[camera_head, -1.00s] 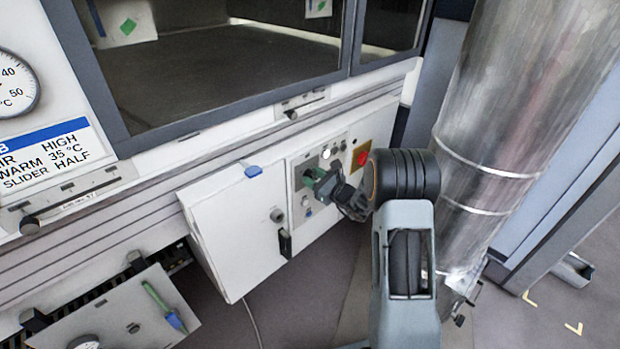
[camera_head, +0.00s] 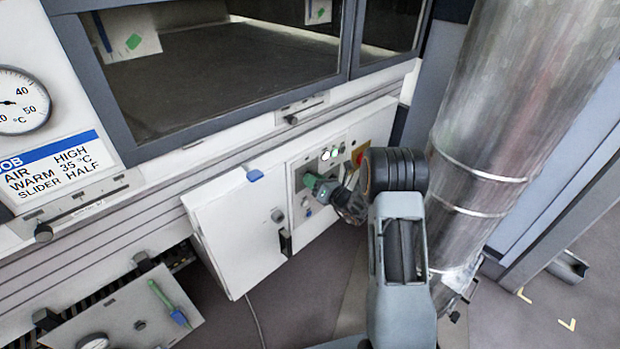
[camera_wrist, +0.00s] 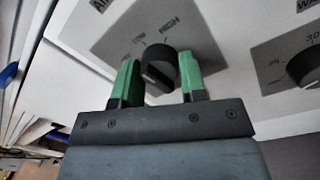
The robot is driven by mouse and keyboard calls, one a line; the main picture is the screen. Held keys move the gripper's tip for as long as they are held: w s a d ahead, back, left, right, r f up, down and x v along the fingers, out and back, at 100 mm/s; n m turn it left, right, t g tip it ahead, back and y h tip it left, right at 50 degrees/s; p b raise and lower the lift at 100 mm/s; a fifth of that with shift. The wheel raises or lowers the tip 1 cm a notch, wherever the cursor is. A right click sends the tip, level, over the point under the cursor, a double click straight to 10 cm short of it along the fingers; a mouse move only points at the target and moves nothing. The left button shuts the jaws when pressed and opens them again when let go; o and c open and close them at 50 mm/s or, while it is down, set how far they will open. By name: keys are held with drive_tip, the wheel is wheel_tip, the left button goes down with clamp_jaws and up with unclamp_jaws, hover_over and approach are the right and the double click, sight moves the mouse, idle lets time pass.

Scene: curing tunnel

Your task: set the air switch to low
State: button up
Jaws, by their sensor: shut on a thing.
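The air switch (camera_wrist: 158,62) is a dark round knob on a grey plate in the wrist view. Words like "LOW" and "HIGH" are printed around its far side. I cannot tell which mark it points to. My gripper (camera_wrist: 160,82) has green fingers, one on each side of the knob, and is shut on it. In the head view my gripper (camera_head: 314,184) is at the control panel (camera_head: 300,218) and hides the knob there.
A second knob (camera_wrist: 306,68) is right of the air switch. A white door (camera_head: 236,232) stands left of the panel. A job card (camera_head: 52,165) reads AIR HIGH, WARM 35 °C, SLIDER HALF. A large metal duct (camera_head: 500,120) stands close right of my arm.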

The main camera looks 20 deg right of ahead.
drive_tip(key=shift+s+a+f+m, duration=0.15)
drive_tip(key=shift+a+m, duration=0.1)
drive_tip(key=shift+m, duration=0.25)
drive_tip(key=o, duration=0.7)
drive_tip(key=shift+a, duration=0.15)
drive_tip(key=shift+o, duration=1.1)
drive_tip(key=shift+d, duration=0.3)
drive_tip(key=p+v, duration=0.2)
drive_tip(key=v, duration=1.1)
drive_tip(key=shift+s+d, duration=0.2)
drive_tip(key=shift+s, duration=0.15)
